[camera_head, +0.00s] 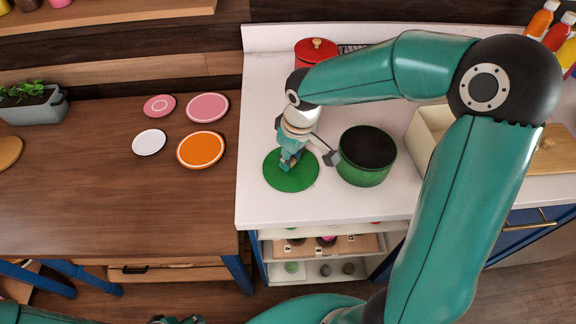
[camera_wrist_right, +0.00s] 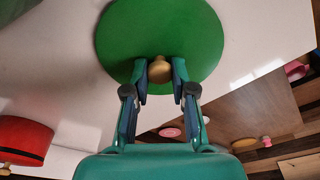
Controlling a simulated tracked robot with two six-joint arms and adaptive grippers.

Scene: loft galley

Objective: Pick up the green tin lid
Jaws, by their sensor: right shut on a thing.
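The green tin lid (camera_head: 303,180) is a flat green disc at the counter's left part, beside the green pot (camera_head: 363,176). My right gripper (camera_head: 289,162) is above its middle, pointing down. In the right wrist view the lid (camera_wrist_right: 160,28) fills the top middle, and the fingers of my right gripper (camera_wrist_right: 160,75) are shut on its tan knob (camera_wrist_right: 159,69). I cannot tell whether the lid touches the counter. A small part of my left gripper (camera_head: 178,320) shows at the bottom edge; its fingers cannot be made out.
A red lidded pot (camera_head: 316,52) stands behind on the white counter (camera_head: 262,110). A cream box (camera_head: 431,118) is right of the green pot, partly behind my arm. On the wooden table (camera_head: 90,190) lie an orange plate (camera_head: 201,150), a white plate (camera_head: 149,142) and two pink ones.

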